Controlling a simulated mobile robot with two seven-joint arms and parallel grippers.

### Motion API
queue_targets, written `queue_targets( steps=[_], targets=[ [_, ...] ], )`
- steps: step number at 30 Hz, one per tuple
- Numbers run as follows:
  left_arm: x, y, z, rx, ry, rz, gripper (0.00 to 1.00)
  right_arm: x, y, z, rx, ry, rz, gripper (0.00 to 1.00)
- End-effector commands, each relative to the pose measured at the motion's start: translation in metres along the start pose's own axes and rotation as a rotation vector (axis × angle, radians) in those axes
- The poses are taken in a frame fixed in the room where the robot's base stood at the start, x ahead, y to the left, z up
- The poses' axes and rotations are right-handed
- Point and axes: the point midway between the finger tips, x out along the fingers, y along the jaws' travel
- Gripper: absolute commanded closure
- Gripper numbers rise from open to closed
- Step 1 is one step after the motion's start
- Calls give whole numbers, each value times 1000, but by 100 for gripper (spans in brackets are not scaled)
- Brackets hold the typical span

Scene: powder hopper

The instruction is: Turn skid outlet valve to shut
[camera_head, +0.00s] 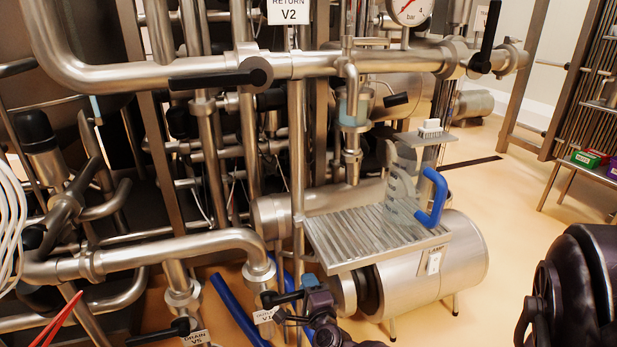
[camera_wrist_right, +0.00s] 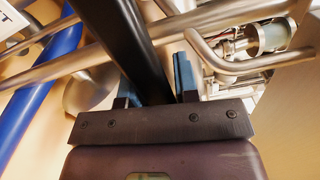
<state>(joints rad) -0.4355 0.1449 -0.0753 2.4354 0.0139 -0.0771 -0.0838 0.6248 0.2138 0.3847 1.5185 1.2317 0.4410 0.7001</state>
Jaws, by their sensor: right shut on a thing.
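The skid outlet valve's black lever handle (camera_head: 283,298) is low in the centre of the head view, beside a white tag (camera_head: 264,316) that seems to read OUTLET V1. In the head view the lever points to the right, towards my right gripper (camera_head: 305,291). My right gripper is shut on this lever. In the right wrist view the black lever (camera_wrist_right: 130,45) runs from the top down between the two blue-grey fingers of my right gripper (camera_wrist_right: 155,80). The valve body is largely hidden. My left gripper is not in view.
A blue hose (camera_head: 238,312) lies left of the valve and shows in the wrist view (camera_wrist_right: 38,95). A steel pump motor (camera_head: 430,270) under a ribbed shelf (camera_head: 350,238) stands to the right. Pipes crowd the left; the right floor is fairly open.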

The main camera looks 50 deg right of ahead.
Motion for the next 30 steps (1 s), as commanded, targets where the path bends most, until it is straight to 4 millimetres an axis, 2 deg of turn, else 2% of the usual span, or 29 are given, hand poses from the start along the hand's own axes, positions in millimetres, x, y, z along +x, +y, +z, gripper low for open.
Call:
queue_targets(
  steps=[1,4,5,8,9,20,23,30],
  targets=[
    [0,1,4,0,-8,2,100,-9,19,-2,3,-1,39,100],
    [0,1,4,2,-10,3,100,-9,20,-2,2,-1,40,100],
    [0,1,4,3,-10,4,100,-9,20,-3,2,-1,41,68],
    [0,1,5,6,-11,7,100,-9,20,-3,0,-1,40,53],
    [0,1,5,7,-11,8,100,-9,19,-3,0,0,39,51],
    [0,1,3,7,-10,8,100,-7,14,-4,-13,3,31,51],
    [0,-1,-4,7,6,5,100,-6,7,-3,-44,3,28,51],
    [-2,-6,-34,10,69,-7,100,-1,-20,3,-212,0,14,51]
  ],
)
